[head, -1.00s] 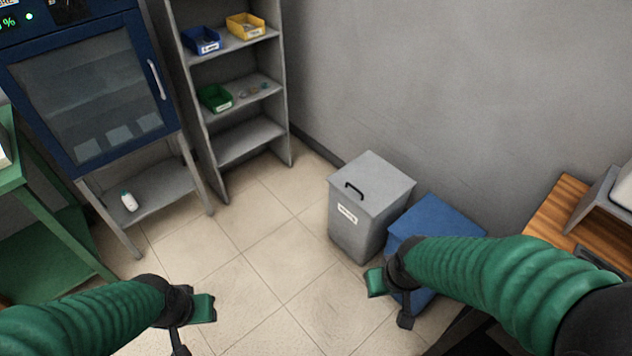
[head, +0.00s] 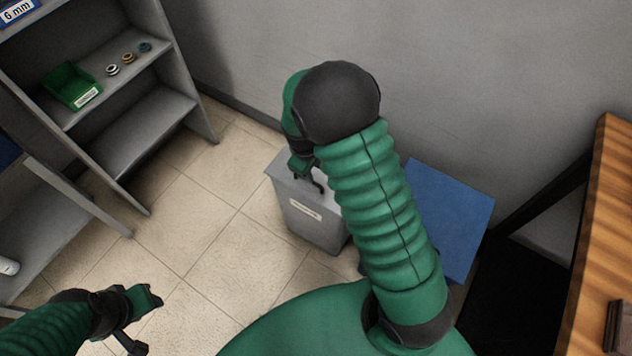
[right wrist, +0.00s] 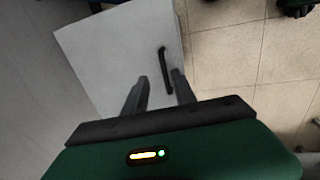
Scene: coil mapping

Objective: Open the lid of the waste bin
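The waste bin (head: 315,228) is a grey box with a white label, standing on the floor. Its flat lid (right wrist: 115,52) lies shut, with a dark bar handle (right wrist: 166,70) near one edge. My right gripper (right wrist: 160,80) is over the lid; its two fingers are apart and empty. The handle lies just beyond the fingertips, nearer the right finger; whether they touch cannot be told. In the head view my right arm covers much of the lid.
A blue box (head: 450,215) stands right of the bin. The grey wall is behind. A grey shelf (head: 150,125) with a green tray (head: 72,87) and small rings is at left. A wooden table (head: 605,220) is at right. Floor left of the bin is clear.

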